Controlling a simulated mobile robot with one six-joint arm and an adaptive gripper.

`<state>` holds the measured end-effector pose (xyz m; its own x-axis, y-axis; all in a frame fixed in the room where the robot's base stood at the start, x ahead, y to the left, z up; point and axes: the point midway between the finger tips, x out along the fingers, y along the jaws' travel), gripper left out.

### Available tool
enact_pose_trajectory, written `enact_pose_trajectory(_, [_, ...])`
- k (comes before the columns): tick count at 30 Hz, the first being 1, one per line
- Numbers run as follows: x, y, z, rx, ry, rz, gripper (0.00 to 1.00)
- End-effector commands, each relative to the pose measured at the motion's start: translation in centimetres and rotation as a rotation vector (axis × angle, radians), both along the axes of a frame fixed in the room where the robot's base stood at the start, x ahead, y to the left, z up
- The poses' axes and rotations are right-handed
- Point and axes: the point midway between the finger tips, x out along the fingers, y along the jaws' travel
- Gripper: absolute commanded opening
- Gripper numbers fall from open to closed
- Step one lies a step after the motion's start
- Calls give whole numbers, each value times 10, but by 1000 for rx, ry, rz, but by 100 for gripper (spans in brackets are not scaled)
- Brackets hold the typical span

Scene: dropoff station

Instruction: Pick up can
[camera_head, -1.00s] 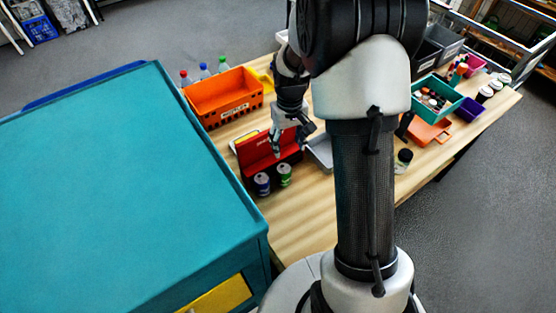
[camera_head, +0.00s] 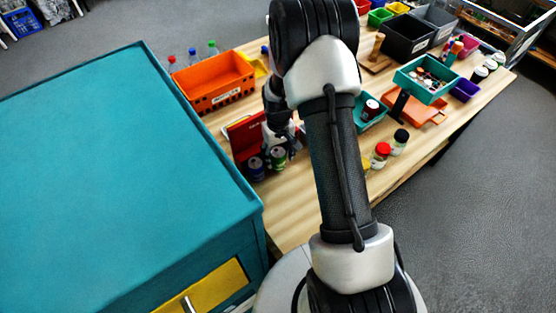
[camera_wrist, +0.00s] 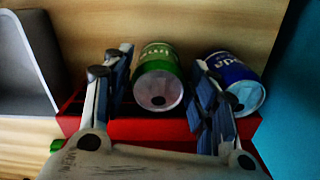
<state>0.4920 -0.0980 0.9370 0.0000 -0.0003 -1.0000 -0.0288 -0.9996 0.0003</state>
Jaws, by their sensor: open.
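A green can (camera_wrist: 158,80) stands between the two open fingers of my gripper (camera_wrist: 160,85) in the wrist view, with a finger on each side. I cannot tell whether either finger touches it. A blue can (camera_wrist: 236,82) stands just beyond the right-hand finger, very close to it. In the head view the green can (camera_head: 278,157) and the blue can (camera_head: 256,168) stand side by side in front of the red toolbox (camera_head: 243,137). My gripper (camera_head: 284,150) is at the green can there, partly hidden behind my arm.
A tall teal cabinet (camera_head: 120,170) stands close on the left. An orange crate (camera_head: 215,84) is behind the toolbox. A grey tray (camera_wrist: 25,70) lies left in the wrist view. Jars (camera_head: 381,155) stand on the right; bare wood (camera_head: 290,215) lies in front.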

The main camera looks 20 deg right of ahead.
Motion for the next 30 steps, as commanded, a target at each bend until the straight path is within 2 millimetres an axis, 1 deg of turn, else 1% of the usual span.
enact_pose_trajectory(1, [-1, 0, -8, 1, 3, 0, 53])
enact_pose_trajectory(3, [-1, 0, -13, 0, 1, 0, 53])
enact_pose_trajectory(11, [-1, 0, -15, 0, 0, -1, 53])
enact_pose_trajectory(20, [-1, 0, -15, 0, 0, -1, 34])
enact_pose_trajectory(30, [-1, -1, -13, 0, 0, -1, 33])
